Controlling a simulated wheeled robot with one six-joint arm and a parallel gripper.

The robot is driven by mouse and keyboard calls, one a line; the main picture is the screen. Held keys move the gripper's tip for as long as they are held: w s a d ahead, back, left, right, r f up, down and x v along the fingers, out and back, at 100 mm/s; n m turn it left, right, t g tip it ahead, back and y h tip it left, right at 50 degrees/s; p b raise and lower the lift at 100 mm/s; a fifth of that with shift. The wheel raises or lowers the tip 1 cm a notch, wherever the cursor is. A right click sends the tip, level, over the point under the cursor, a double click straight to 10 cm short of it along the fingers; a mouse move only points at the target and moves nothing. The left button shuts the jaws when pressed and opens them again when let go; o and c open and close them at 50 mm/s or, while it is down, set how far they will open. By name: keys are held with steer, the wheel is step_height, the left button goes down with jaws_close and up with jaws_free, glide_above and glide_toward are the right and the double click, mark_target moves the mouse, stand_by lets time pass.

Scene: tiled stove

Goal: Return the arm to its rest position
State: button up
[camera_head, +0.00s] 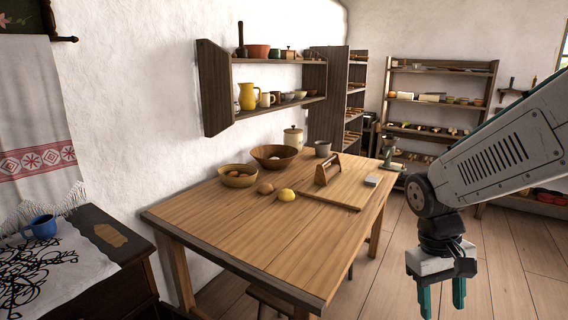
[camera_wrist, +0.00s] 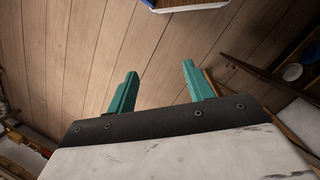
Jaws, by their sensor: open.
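My gripper (camera_head: 442,297) hangs pointing down at the lower right of the head view, to the right of the wooden table (camera_head: 237,232) and apart from it. Its two teal fingers are spread with nothing between them. The wrist view also shows my gripper (camera_wrist: 160,90), open and empty, with the plank floor (camera_wrist: 95,45) beyond it. My arm reaches in from the right edge of the head view, bent downward at the wrist.
A blue mug (camera_head: 43,227) stands on a dark chest at left. Shelves (camera_head: 440,97) line the back wall. Bare floor (camera_head: 510,240) lies around my gripper.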

steer(key=s+a+r+m+t+y, duration=0.1)
steer(key=s+r+t, duration=0.3)
steer(key=s+r, duration=0.5)
steer(key=shift+s+a+r+y, duration=0.35)
steer(key=shift+s+a, duration=0.25)
steer(key=shift+s, duration=1.45)
steer(key=shift+c, duration=0.3)
